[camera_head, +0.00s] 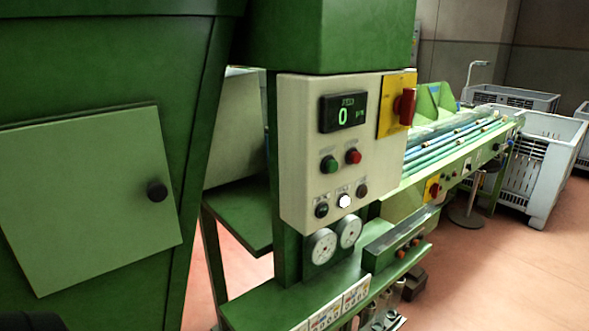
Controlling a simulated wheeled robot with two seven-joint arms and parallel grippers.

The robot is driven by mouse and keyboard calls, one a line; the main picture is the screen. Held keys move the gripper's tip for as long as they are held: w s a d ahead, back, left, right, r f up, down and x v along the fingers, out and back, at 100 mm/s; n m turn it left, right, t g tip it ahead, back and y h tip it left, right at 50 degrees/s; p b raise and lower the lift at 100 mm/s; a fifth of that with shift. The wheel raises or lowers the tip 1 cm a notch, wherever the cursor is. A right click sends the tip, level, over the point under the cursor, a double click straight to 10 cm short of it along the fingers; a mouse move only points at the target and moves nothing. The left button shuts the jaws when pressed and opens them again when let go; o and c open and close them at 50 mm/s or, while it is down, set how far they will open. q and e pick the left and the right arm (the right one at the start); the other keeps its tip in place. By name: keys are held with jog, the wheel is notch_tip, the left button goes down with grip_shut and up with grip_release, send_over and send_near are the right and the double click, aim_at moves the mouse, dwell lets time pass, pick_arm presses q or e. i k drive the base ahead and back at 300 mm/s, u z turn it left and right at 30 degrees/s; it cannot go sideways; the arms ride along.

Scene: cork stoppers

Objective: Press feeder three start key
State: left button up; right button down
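A beige control panel (300,180) is mounted on a green machine in the middle of the view. A green button (329,164) and a red button (353,156) sit below its display (343,111), which reads 0. Under them are a lit white button (344,201) and dark knobs to its left (321,210) and right (362,191). The labels are too small to read, so I cannot tell which feeder this panel serves. A red rotary switch (405,106) is on a yellow plate at the panel's right. Neither of my grippers can be made out.
A green cabinet with a knobbed door (95,195) fills the left side. Two round gauges (336,240) and a green ledge (300,300) are below the panel. A conveyor with blue-green rods (450,145) runs back right. Grey crates (545,165) stand on open reddish floor (500,270).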

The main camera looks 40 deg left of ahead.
aim_at(331, 167)
jog(key=u, duration=2.35)
jog(key=k, duration=0.75)
jog(key=z, duration=1)
jog(key=i, duration=1)
jog(key=u, duration=0.05)
